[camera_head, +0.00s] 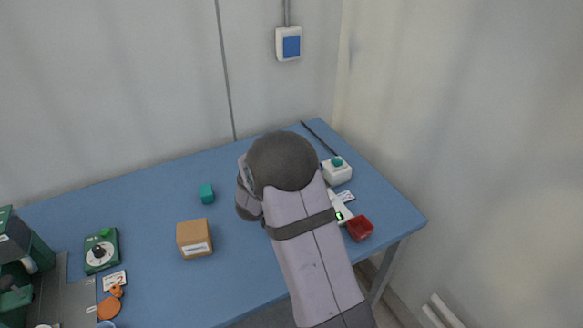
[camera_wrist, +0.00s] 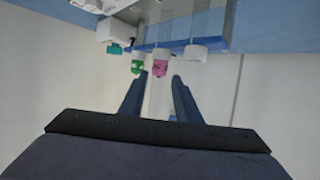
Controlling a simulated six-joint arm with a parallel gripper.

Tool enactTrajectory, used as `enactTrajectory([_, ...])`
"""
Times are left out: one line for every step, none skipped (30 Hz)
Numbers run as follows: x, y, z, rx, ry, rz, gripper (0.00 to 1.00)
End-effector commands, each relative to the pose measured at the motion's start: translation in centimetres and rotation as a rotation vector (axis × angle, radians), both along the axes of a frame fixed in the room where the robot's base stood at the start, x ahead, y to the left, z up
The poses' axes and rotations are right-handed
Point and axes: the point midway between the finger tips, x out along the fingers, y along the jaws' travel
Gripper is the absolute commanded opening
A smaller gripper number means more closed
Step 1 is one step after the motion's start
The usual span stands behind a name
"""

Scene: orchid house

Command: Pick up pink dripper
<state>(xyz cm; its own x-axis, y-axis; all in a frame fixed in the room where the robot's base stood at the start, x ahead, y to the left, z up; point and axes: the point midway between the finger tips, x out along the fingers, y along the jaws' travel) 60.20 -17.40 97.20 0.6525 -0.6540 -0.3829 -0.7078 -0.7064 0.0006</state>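The pink dripper (camera_wrist: 161,67) shows in the wrist view as a small pink body with a white part above it in the picture. It stands in a row between a green dripper (camera_wrist: 138,65) and a white piece (camera_wrist: 195,53), by a blue strip. My gripper (camera_wrist: 159,77) is open and empty, with its two dark fingers pointing toward the row. The pink dripper appears between and beyond the fingertips, with no contact visible. In the head view my arm hides the gripper and the dripper.
The blue table (camera_head: 150,215) holds a cardboard box (camera_head: 194,239), a teal cube (camera_head: 207,194), a green dial device (camera_head: 102,251), a red tray (camera_head: 361,228) and a white box with a teal top (camera_head: 337,172). Walls stand behind and right. The left-middle table is mostly clear.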

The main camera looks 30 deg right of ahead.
Motion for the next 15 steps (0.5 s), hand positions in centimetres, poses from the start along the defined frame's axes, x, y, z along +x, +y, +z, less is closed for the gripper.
enactTrajectory([0.1,-0.2,0.0,0.001,-0.001,0.000,0.30])
enactTrajectory([0.1,-0.2,0.0,0.001,-0.001,0.000,0.30])
enactTrajectory([0.2,-0.2,-0.1,0.001,-0.001,0.000,0.30])
enactTrajectory([0.2,-0.2,-0.1,0.001,-0.001,0.000,0.30])
enactTrajectory([0.2,-0.2,-0.1,0.001,-0.001,0.000,0.30])
enactTrajectory([0.3,-0.3,-0.1,0.000,0.000,0.000,0.30])
enactTrajectory([0.4,-0.5,-0.2,0.000,0.001,-0.001,0.30])
enactTrajectory([0.5,-0.6,-0.3,0.000,0.002,-0.001,0.30])
enactTrajectory([0.7,-0.8,-0.4,0.000,0.001,0.000,0.30])
enactTrajectory([0.9,-1.0,-0.5,0.000,0.002,-0.001,0.30])
enactTrajectory([1.0,-1.3,-0.6,0.000,0.002,-0.001,0.30])
enactTrajectory([1.3,-1.6,-0.7,0.000,0.002,-0.001,0.30])
enactTrajectory([1.5,-1.8,-0.9,0.000,0.002,-0.001,0.30])
enactTrajectory([1.7,-2.1,-1.1,0.000,0.002,-0.001,0.30])
enactTrajectory([2.0,-2.3,-1.2,0.001,0.002,-0.001,0.30])
